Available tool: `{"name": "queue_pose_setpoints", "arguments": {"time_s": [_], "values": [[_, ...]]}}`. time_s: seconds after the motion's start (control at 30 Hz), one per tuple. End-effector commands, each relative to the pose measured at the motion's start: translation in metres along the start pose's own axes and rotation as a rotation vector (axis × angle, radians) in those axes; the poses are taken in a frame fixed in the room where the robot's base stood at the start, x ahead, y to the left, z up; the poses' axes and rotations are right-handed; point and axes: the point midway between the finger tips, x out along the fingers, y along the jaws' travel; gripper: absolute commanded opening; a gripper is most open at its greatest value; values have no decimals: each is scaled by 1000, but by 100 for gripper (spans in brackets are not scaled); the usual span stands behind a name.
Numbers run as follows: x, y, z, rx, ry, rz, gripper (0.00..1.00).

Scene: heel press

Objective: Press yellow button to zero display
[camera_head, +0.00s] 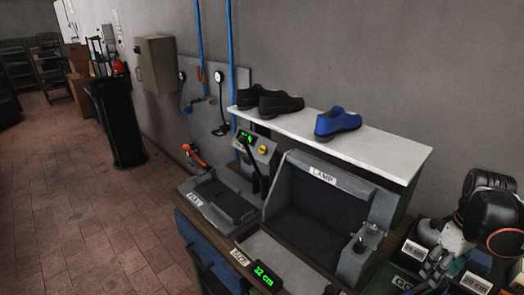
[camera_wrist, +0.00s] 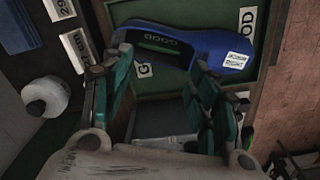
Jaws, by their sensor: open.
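A small yellow button (camera_head: 263,149) sits on a grey control box behind the press lever. A green-lit display (camera_head: 245,137) is on the same box; its digits are too small to read. A second display (camera_head: 264,275), by the SIZE label at the front, reads 32 cm in green. My gripper (camera_head: 434,268) is at the far right, well away from the button. In the wrist view its jaws (camera_wrist: 163,100) are open, with a blue shoe (camera_wrist: 190,45) just beyond them, lying in a green tray. I cannot tell whether they touch. The button is not in the wrist view.
A white shelf (camera_head: 390,153) above the bench bears two dark shoes (camera_head: 268,102) and a blue shoe (camera_head: 337,124). The grey LAMP housing (camera_head: 322,195) stands between my gripper and the control box. A black lever (camera_head: 250,163) rises before the box. Brown floor lies open at left.

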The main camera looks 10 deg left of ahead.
Motion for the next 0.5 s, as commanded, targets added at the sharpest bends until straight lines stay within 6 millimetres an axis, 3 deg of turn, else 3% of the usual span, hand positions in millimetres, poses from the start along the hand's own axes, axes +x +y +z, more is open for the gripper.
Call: {"name": "queue_pose_setpoints", "arguments": {"time_s": [0.03, 0.2, 0.5], "values": [[0, 0, 0, 0, 0, 0, 34], [0, 0, 0, 0, 0, 0, 0], [0, 0, 0, 0, 0, 0, 0]]}}
